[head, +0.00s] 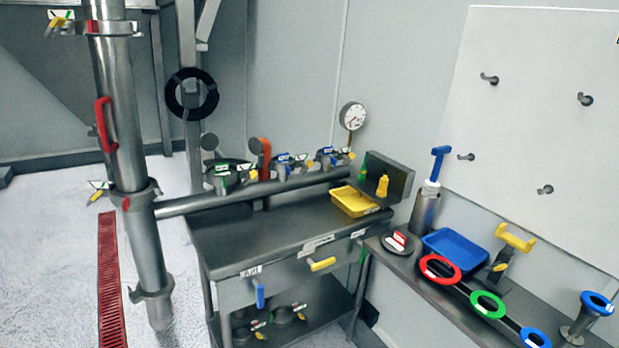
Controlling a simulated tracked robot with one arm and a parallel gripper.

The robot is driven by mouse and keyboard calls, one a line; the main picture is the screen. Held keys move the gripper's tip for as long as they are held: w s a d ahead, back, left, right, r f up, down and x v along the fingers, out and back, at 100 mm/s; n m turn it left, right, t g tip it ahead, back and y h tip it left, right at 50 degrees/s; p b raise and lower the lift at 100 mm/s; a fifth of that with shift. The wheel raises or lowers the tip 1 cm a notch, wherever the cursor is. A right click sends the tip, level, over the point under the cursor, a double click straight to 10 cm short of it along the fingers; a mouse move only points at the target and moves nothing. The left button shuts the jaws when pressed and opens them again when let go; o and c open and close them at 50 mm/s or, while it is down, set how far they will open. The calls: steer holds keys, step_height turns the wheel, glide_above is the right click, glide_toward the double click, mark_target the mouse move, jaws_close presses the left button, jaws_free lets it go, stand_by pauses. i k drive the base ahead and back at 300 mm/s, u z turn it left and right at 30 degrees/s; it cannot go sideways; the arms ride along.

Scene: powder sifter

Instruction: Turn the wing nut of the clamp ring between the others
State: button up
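A steel vertical pipe (118,110) stands at the left. A clamp ring (125,27) with a yellow wing nut (55,24) sits near its top. Another clamp ring (146,194), with a yellow wing nut (97,196) at its left, sits at mid-height by a horizontal pipe. A plain-looking collar (152,291) is lower down. Clamps with coloured tags stand in a row behind the horizontal pipe: one green (222,170), one blue in the middle (283,159), another blue (326,154). Their small yellow parts are hard to make out. My gripper is not in view.
A steel bench (285,232) with a yellow tray (354,202) stands mid-picture; more clamps lie on its lower shelf. A side table (440,306) holds a blue tray (455,252) and coloured rings. A red floor grate (110,290) lies left of the pipe, with open floor around it.

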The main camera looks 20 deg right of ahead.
mark_target(307, 166)
steer(key=k, duration=0.9)
steer(key=z, duration=0.6)
steer(key=i, duration=1.2)
steer(key=z, duration=0.3)
steer(key=i, duration=1.75)
steer(key=u, duration=0.7)
